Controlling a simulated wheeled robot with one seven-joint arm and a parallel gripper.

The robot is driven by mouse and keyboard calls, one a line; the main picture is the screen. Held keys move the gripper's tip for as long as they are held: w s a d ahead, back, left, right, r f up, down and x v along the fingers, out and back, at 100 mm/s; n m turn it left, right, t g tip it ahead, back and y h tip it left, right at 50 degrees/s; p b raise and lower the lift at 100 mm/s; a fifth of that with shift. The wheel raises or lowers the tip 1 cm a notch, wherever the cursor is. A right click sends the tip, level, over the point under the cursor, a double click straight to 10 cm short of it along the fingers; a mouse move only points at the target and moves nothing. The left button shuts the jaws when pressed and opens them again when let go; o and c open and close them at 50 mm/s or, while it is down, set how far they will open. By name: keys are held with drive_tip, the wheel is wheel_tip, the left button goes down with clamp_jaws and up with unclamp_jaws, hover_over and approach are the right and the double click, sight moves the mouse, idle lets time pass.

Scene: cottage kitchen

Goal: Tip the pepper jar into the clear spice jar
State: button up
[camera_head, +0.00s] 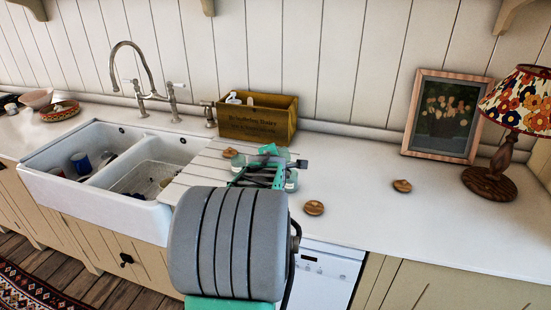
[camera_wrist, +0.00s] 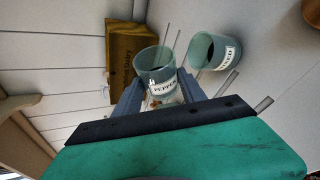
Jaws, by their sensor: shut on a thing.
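The pepper jar (camera_wrist: 157,65) is a teal-tinted glass jar with a white PEPPER label, held between the fingers of my gripper (camera_wrist: 160,90) in the wrist view. Its mouth is open and dark contents show low inside. A second open glass jar (camera_wrist: 212,50) is just right of it, apart from it, with a partly readable white label and dark contents. In the head view my gripper (camera_head: 268,170) is over the counter by the sink, and my arm hides much of the jars. A labelled glass jar (camera_head: 291,182) shows at its right.
A wooden box (camera_head: 258,118) with bottles stands behind, against the wall. Round wooden lids (camera_head: 314,207) (camera_head: 402,185) lie on the counter to the right. A picture frame (camera_head: 440,115) and a lamp (camera_head: 500,140) stand far right. The sink (camera_head: 130,165) is left. Counter between is clear.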

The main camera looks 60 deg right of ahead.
drive_tip(key=shift+r+n+g+p, duration=0.3)
drive_tip(key=shift+r+n+p, duration=0.15)
drive_tip(key=shift+p, duration=0.65)
drive_tip(key=shift+w+n+g+p, duration=0.1)
drive_tip(key=shift+n+g+p, duration=0.4)
drive_tip(key=shift+p, duration=0.5)
drive_tip(key=shift+f+n+g+h+p, duration=0.3)
drive_tip(key=shift+n+g+p, duration=0.4)
drive_tip(key=shift+n+g, duration=0.4)
drive_tip(key=shift+s+d+f+n+g+h+p, duration=0.15)
drive_tip(key=shift+s+f+n+g+p, duration=0.1)
drive_tip(key=shift+n+g, duration=0.3)
drive_tip(key=shift+s+a+f+n+g+h+p, duration=0.15)
drive_tip(key=shift+s+f+n+g+p, duration=0.1)
drive_tip(key=shift+n+g, duration=0.3)
drive_tip(key=shift+d, duration=0.1)
